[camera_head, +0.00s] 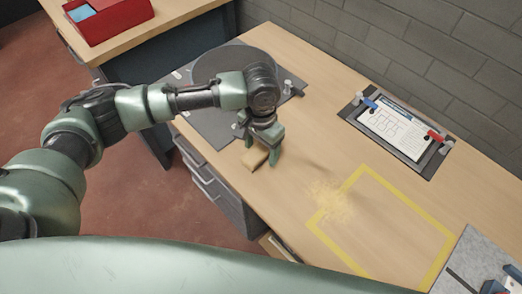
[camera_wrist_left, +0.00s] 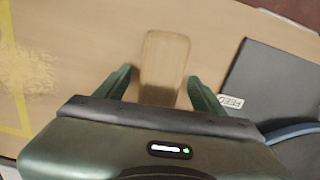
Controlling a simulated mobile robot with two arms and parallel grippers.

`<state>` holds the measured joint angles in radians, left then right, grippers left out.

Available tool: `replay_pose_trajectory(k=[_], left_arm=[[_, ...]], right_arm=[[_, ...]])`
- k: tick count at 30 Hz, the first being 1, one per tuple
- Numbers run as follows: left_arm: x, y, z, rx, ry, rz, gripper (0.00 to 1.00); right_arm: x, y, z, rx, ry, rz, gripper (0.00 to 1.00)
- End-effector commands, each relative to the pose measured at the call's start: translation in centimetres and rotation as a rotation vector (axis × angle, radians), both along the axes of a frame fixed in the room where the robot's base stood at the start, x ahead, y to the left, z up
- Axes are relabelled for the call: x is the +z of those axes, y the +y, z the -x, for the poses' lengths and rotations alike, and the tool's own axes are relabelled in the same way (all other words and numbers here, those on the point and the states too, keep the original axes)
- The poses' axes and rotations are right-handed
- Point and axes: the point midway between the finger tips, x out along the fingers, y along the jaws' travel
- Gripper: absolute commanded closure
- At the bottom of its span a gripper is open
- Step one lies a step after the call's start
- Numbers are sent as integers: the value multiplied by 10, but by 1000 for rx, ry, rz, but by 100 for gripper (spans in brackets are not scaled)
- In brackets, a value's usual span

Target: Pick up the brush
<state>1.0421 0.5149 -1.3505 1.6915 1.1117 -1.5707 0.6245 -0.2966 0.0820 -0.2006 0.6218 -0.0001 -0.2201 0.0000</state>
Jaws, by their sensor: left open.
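The brush shows as a tan wooden block (camera_head: 255,158) on the wooden table near its front edge. In the left wrist view the brush (camera_wrist_left: 165,60) lies between the fingers and extends ahead of them. My left gripper (camera_head: 262,158) points down at it from above. Its green fingers (camera_wrist_left: 160,92) are open, one on each side of the brush, with a gap to each side. Whether the fingers touch the table is hard to tell. The brush's underside is hidden. My right gripper is not in view.
A yellow taped rectangle (camera_head: 362,262) with scattered yellowish dust (camera_head: 328,198) lies to the right. A dark plate with a round disc (camera_head: 235,62) is behind the gripper. A clipboard (camera_head: 396,130) lies toward the wall. A red box (camera_head: 112,18) stands on another table.

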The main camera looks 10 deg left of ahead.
Motion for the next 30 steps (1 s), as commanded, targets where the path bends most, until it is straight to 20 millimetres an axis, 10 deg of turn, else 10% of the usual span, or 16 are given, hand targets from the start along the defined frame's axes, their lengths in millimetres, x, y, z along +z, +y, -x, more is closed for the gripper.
replay_pose_trajectory(k=[9, 22, 30], left_arm=[[0, 0, 0, 0, 0, 0, 100], [13, -1, -1, 1, -1, 2, 100], [65, -1, -1, -1, -5, 4, 100]], right_arm=[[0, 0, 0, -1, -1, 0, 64], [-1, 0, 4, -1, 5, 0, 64], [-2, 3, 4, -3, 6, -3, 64]])
